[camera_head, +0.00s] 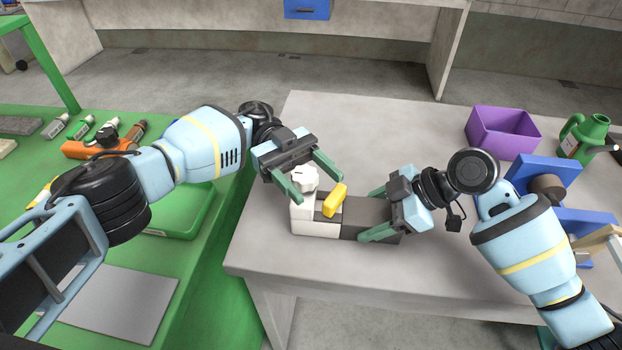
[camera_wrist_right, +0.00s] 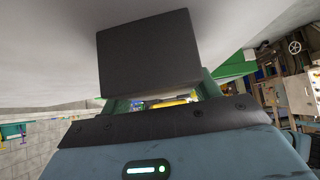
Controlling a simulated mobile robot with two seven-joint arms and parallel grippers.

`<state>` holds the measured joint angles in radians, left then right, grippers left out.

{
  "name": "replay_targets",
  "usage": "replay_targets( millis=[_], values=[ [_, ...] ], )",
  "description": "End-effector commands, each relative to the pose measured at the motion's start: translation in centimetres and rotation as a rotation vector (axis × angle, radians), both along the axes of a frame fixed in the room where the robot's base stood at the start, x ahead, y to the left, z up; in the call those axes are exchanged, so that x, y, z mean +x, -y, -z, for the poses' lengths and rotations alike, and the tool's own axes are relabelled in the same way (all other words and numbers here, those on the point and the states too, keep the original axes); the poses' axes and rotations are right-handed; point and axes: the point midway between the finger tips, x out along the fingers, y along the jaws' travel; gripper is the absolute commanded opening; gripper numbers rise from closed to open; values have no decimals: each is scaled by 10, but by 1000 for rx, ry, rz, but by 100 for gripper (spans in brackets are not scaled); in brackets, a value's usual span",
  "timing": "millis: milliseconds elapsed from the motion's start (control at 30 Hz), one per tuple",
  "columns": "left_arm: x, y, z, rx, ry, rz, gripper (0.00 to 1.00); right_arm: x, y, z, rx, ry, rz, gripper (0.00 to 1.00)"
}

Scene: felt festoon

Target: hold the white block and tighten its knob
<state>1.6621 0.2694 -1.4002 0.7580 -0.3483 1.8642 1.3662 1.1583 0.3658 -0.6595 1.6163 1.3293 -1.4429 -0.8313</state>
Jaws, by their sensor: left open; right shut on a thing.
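The block (camera_head: 303,221) stands on the grey table, with a white left part and a dark grey right part. A white lobed knob (camera_head: 303,178) sits on top of its white end. A yellow lever-like piece (camera_head: 335,200) lies slantwise on its top. My right gripper (camera_head: 370,216) is shut on the block's dark right end, which also shows in the right wrist view (camera_wrist_right: 150,55). My left gripper (camera_head: 315,182) is open, its green fingers on either side of the knob. I cannot tell whether they touch it.
A purple bin (camera_head: 500,140), a green jug (camera_head: 583,138) and a blue fixture (camera_head: 545,172) stand at the table's right. A green bench (camera_head: 200,250) with a green tray and several bottles is at the left. The table's front and back middle are clear.

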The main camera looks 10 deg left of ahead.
Motion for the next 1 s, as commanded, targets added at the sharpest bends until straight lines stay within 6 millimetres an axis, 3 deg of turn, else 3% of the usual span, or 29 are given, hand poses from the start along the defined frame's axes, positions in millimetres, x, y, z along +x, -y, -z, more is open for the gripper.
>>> replay_targets(
  millis=[500, 700, 1000],
  values=[
    [0, 0, -83, -1, 4, -1, 62, 0, 0, 0, 0, 0, 1, 26],
    [0, 0, -93, -1, 1, -2, 62, 0, 0, 0, 0, 1, 1, 26],
    [0, 0, -94, -1, 1, -1, 62, 0, 0, 0, 0, 1, 1, 26]
  ],
)
